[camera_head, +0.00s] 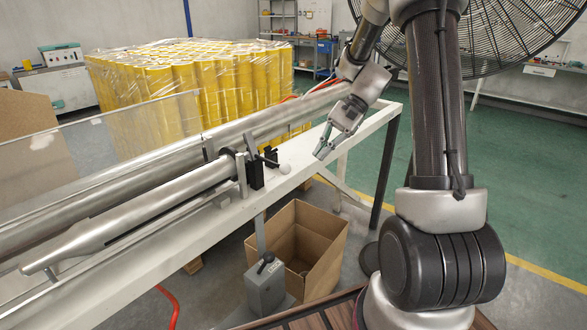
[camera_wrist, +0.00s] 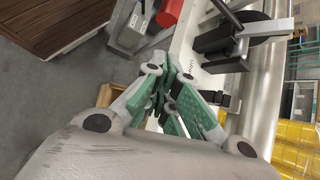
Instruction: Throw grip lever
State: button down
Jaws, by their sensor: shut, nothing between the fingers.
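I cannot tell for sure that this is the grip lever. In the wrist view black clamp parts (camera_wrist: 215,40) and a metal bar (camera_wrist: 268,27) show at the upper right. My gripper (camera_head: 322,155) is above the white bench, to the right of the knob and apart from it. In the wrist view the green-padded fingers (camera_wrist: 172,65) are together and empty.
The white bench frame (camera_head: 110,270) carries long metal rollers. Below it stand an open cardboard box (camera_head: 310,245) and a grey control box (camera_head: 266,285) with a black-knobbed stick. Wrapped yellow rolls (camera_head: 200,80) stand behind. Green floor to the right is mostly free.

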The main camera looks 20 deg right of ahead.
jog(key=shift+a+r+m+y, duration=0.4)
jog(key=shift+a+r, duration=0.3)
jog(key=shift+r, duration=0.25)
jog(key=shift+f, duration=0.1)
jog(key=x, duration=1)
jog(key=shift+s+a+r, duration=0.25)
jog(key=shift+s+r, duration=0.3)
jog(key=shift+r, duration=0.3)
jog(key=shift+s+a+r, duration=0.2)
jog(key=shift+s+r, duration=0.3)
jog(key=shift+r, duration=0.4)
